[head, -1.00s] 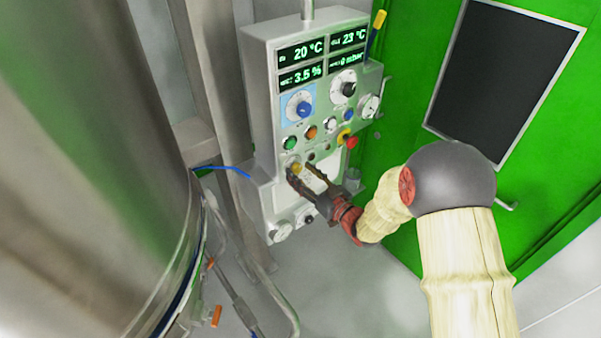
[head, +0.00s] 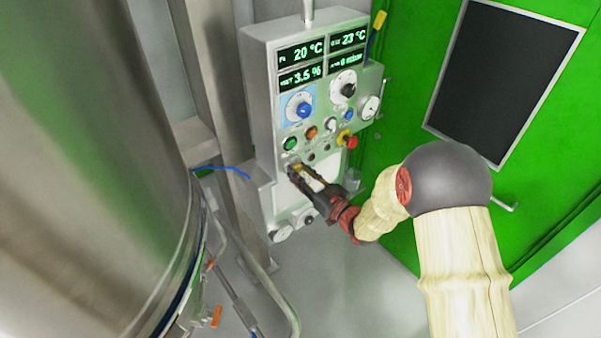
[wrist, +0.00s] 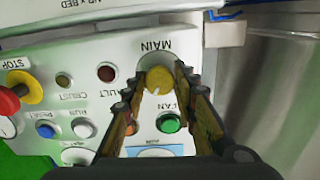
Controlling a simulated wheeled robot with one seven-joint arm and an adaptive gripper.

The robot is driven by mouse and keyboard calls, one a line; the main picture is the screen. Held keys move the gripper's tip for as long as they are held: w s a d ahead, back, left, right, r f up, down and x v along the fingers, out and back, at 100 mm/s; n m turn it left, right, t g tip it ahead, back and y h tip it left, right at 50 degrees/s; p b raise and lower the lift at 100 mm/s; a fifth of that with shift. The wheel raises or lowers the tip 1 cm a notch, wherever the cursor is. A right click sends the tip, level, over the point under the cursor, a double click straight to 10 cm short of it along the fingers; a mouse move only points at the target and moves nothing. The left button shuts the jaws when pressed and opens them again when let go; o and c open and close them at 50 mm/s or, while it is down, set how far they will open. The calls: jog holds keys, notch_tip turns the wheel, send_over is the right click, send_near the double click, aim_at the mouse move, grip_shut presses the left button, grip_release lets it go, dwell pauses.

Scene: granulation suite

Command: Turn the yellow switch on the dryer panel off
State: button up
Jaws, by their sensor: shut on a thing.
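The wrist view shows the panel upside down. My gripper (wrist: 158,82) has one fingertip on each side of the knob and is shut on it. In the head view my gripper (head: 298,172) reaches the panel's lower left from the right, and its fingers hide most of the switch.
Close to the switch are a green button (wrist: 169,122) and small lamps. A red stop button (head: 350,142) with a yellow collar sits to the right in the head view. A large steel vessel (head: 90,180) stands left, a green door (head: 420,130) right.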

jog(key=shift+c, duration=1.2)
jog(key=shift+f+n+b, duration=0.1)
jog(key=shift+n+b, duration=0.2)
jog(key=shift+b, duration=0.2)
jog(key=n+b, duration=1.1)
jog(key=b, duration=0.3)
jog(key=shift+b, duration=0.4)
jog(key=shift+n, duration=0.3)
jog(key=o, duration=1.2)
jog(key=shift+c, duration=0.2)
jog(key=shift+d, duration=0.1)
